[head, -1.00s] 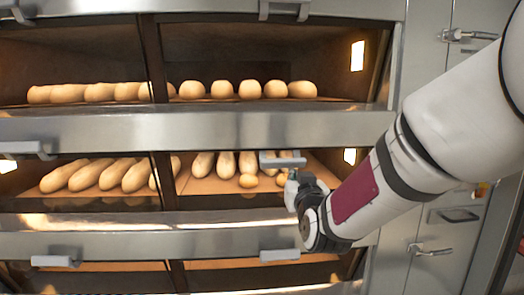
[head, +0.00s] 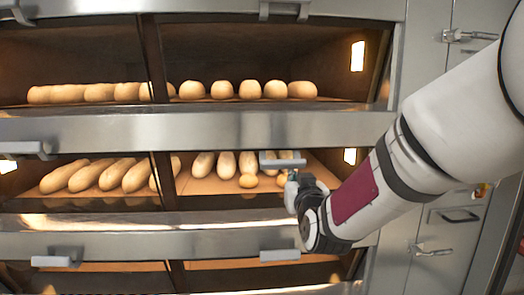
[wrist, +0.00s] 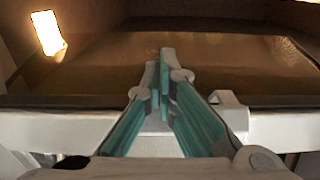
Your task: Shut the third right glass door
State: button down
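The deck oven has several decks with right and left sections. In the head view a grey door handle (head: 283,161) hangs in front of the right opening of the middle visible deck, lower than the metal band above it. I cannot clearly make out the glass around it. My gripper (head: 292,178) is close below and right of this handle; contact cannot be told. In the wrist view my gripper (wrist: 160,62) has its fingers together with nothing visible between them, pointing toward the oven opening. A pale handle-like piece (wrist: 229,98) is right of the fingers.
Long loaves (head: 203,165) lie inside the middle deck, and round loaves (head: 250,90) in the deck above. Another handle (head: 280,256) sits on the right below my gripper. Closed grey cabinet doors with latches (head: 432,250) stand at the right.

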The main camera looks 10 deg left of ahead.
aim_at(296, 167)
jog(key=shift+s+r+p, duration=0.1)
jog(key=shift+r+p, duration=0.55)
jog(key=shift+r, duration=0.9)
jog(key=shift+s+d+f, duration=0.15)
jog(key=shift+s+f, duration=0.1)
jog(key=shift+s, duration=0.15)
jog(key=f+b+v, duration=0.1)
jog(key=v, duration=0.8)
jog(key=shift+f, duration=0.4)
jog(key=shift+s, duration=0.1)
jog(key=s+d+m+g+h+p, duration=0.1)
jog(key=s+d+g+p, duration=0.2)
jog(key=s+d, duration=0.4)
jog(key=s+d+m+g+h+p, duration=0.1)
jog(key=s+d+g, duration=0.4)
jog(key=s, duration=1.1)
jog(key=s+d+r+m+g+h+p, duration=0.1)
jog(key=s+d+g+h+p, duration=0.2)
jog(key=s+d, duration=0.5)
jog(key=s+g+p, duration=0.1)
jog(key=s+g, duration=0.1)
jog(key=s, duration=0.1)
jog(key=shift+s+d+p, duration=0.25)
jog(key=shift+d+p, duration=0.1)
jog(key=shift+r, duration=0.1)
